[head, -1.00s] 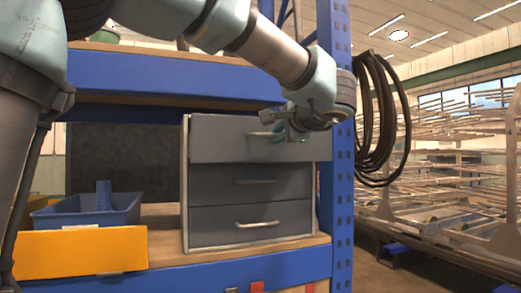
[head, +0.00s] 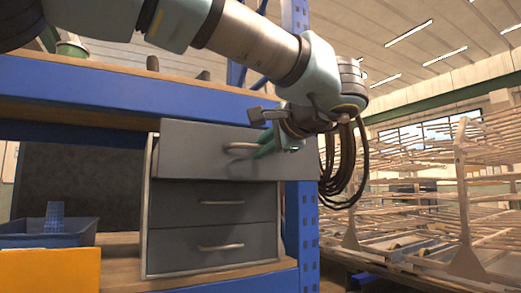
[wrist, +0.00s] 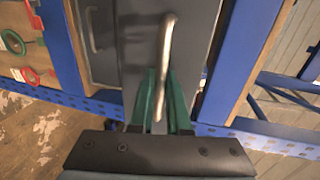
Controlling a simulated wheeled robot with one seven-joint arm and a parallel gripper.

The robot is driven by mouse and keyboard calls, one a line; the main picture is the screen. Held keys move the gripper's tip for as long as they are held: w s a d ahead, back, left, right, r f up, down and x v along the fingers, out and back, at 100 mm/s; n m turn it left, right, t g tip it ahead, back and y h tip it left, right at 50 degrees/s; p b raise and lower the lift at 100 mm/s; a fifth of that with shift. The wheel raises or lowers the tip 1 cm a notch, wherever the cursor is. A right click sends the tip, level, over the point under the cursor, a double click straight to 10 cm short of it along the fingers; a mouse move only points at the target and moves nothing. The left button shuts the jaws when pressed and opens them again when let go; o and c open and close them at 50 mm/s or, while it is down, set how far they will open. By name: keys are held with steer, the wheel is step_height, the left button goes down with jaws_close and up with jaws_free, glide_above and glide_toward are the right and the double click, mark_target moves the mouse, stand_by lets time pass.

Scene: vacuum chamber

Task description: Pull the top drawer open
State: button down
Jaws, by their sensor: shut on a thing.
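The grey cabinet (head: 148,215) has three drawers on a shelf. The top drawer (head: 200,150) stands partly out, its front forward of the two drawers below. Its pale bar handle (head: 240,148) also shows in the wrist view (wrist: 164,45). My gripper (head: 268,146) is at the right part of this handle, shut on it. In the wrist view its green fingers (wrist: 162,85) lie on either side of the bar. The middle drawer (head: 190,203) and bottom drawer (head: 180,248) look closed. The inside of the top drawer is hidden.
A blue rack post (head: 302,225) stands just right of the cabinet, with coiled dark cable (head: 340,180) beside it. A blue shelf beam (head: 120,95) runs above. A blue bin (head: 40,236) and a yellow bin (head: 50,272) are at left.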

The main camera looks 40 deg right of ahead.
steer(key=c, duration=1.2)
jaws_free()
steer(key=shift+o, duration=0.2)
steer(key=b+v, duration=0.2)
steer(key=v, duration=0.8)
steer(key=shift+s, duration=0.4)
steer(key=shift+w+f, duration=0.1)
steer(key=shift+w, duration=0.05)
